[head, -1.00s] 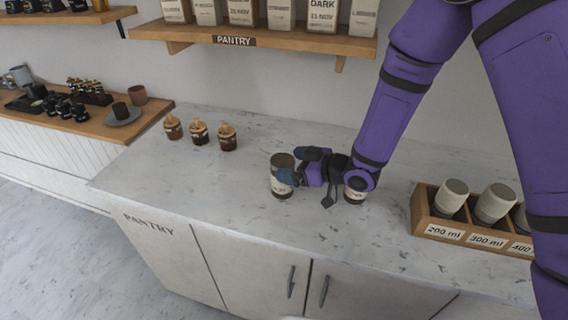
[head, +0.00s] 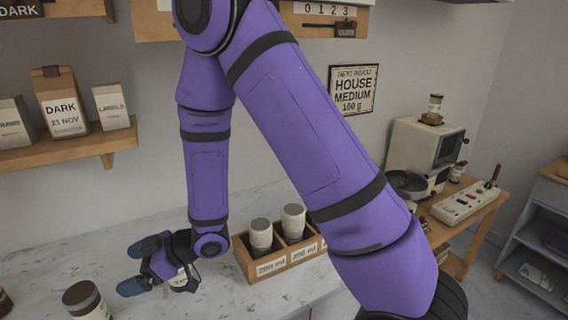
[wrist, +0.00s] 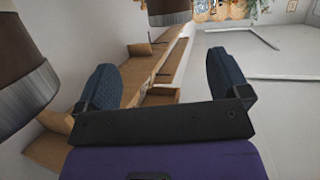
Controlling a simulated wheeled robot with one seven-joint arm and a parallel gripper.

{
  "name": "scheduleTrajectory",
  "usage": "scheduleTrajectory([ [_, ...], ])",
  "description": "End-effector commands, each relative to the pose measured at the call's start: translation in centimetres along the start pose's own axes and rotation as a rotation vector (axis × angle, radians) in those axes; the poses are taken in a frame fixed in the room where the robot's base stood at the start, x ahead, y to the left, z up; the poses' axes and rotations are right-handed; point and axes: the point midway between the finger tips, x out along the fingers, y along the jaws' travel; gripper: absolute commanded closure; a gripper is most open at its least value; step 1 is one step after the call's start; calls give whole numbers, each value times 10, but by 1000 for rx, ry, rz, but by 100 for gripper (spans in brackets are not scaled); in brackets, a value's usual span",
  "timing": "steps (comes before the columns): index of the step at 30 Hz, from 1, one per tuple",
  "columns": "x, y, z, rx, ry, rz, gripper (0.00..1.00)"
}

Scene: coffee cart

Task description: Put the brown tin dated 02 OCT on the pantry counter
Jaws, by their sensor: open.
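A tin (head: 85,302) with a brown lid and pale label stands upright on the pantry counter (head: 140,218), at the lower left of the head view. Its date cannot be read. My gripper (head: 128,271) is open and empty, just right of this tin and apart from it. A second tin (head: 180,281) stands on the counter, mostly hidden behind my wrist. In the wrist view, both fingers are spread around my empty gripper (wrist: 162,82). A brown tin (wrist: 22,70) fills the left side there, and part of another brown one (wrist: 166,10) shows at the top.
A wooden box (head: 270,262) with canisters labelled by volume stands right of my gripper. A shelf (head: 70,147) with bags, one marked DARK 21 NOV, hangs at the left. A side table (head: 470,222) with machines stands at the right.

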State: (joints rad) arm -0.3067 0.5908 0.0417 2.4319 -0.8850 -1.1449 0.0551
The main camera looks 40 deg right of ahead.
Motion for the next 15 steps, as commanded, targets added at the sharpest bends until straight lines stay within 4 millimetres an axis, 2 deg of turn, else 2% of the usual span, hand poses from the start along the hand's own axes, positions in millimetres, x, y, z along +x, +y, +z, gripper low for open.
scheduleTrajectory([
  [5,-30,36,-27,-39,-105,154,6],
  [8,-57,57,-43,-44,-186,265,6],
  [12,-102,80,-65,-21,-289,419,6],
  [15,-138,90,-80,14,-357,523,6],
])
